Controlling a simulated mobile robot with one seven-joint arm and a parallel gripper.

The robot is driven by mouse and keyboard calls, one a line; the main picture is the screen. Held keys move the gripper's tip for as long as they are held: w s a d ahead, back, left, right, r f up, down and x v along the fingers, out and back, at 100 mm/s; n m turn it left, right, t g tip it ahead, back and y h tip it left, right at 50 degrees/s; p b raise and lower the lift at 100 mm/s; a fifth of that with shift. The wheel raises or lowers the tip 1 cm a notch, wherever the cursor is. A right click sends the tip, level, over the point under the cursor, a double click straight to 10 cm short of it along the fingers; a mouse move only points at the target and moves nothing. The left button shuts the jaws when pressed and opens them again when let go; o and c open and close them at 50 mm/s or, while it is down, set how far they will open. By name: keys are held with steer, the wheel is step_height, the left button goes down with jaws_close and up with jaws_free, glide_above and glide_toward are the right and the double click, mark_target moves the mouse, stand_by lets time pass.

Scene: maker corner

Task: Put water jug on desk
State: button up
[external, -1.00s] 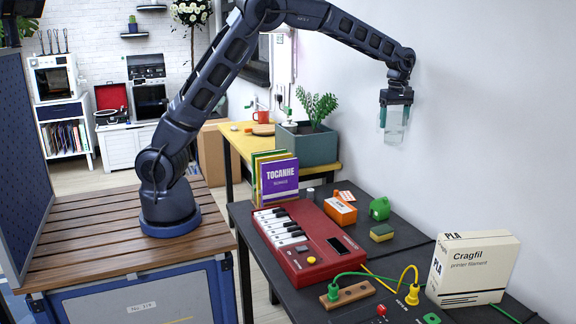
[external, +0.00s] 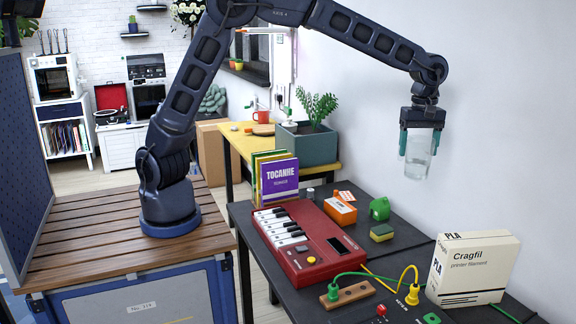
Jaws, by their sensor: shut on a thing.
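The water jug (external: 418,162) is a clear, glass-like vessel in the external view. My gripper (external: 419,146) points down and is shut on it near its upper part. The jug hangs roughly upright in the air, well above the dark desk (external: 408,252), in front of the white wall. It appears over the back right part of the desk, above the filament box and the green item in the picture. Its far side and any handle cannot be made out.
On the desk are a red keyboard (external: 308,245), a white filament box (external: 472,270), an orange box (external: 340,210), a green item (external: 380,208), a sponge (external: 382,233), books (external: 278,180) and a wooden block with cables (external: 347,294). A dark bare patch lies between sponge and filament box.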

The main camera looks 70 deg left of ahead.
steer(key=shift+s+d, duration=0.6)
steer(key=shift+d, duration=0.15)
steer(key=shift+s+d+f, duration=0.2)
steer(key=shift+d, duration=0.05)
step_height(320, 180, down, 30)
steer(key=shift+w+a+f, duration=0.1)
steer(key=shift+f, duration=0.05)
steer(key=shift+f, duration=0.1)
steer(key=o, duration=1.2)
steer(key=shift+c, duration=0.2)
